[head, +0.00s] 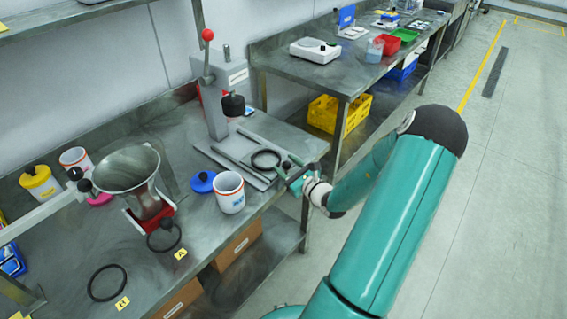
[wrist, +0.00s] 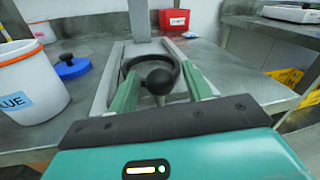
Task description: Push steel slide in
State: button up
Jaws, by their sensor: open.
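The steel slide (head: 240,153) lies between rails at the foot of the bench press and is drawn out toward the bench's front edge. A black ring (head: 266,160) lies on it; the ring also shows in the wrist view (wrist: 133,67). A round black knob (wrist: 160,82) stands at the slide's near end. My gripper (head: 291,174) is at that end, low over the bench edge. In the wrist view its green fingers are apart, one on each side of the knob. I cannot tell whether either finger touches it. The knob hides part of the slide behind it.
The press (head: 216,95) with its red-balled lever stands behind the slide. A steel funnel (head: 126,170) is further left. Bench to the slide's right is clear.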

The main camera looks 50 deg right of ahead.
aim_at(273, 157)
jog(key=shift+w+d, duration=0.1)
jog(key=shift+w, duration=0.9)
grip_shut()
jog(key=shift+w, duration=2.3)
grip_release()
jog(key=shift+a, duration=0.2)
jog(key=s+a, duration=0.1)
jog(key=s, duration=1.2)
jog(key=shift+s+a, duration=0.25)
jog(key=shift+s, duration=0.15)
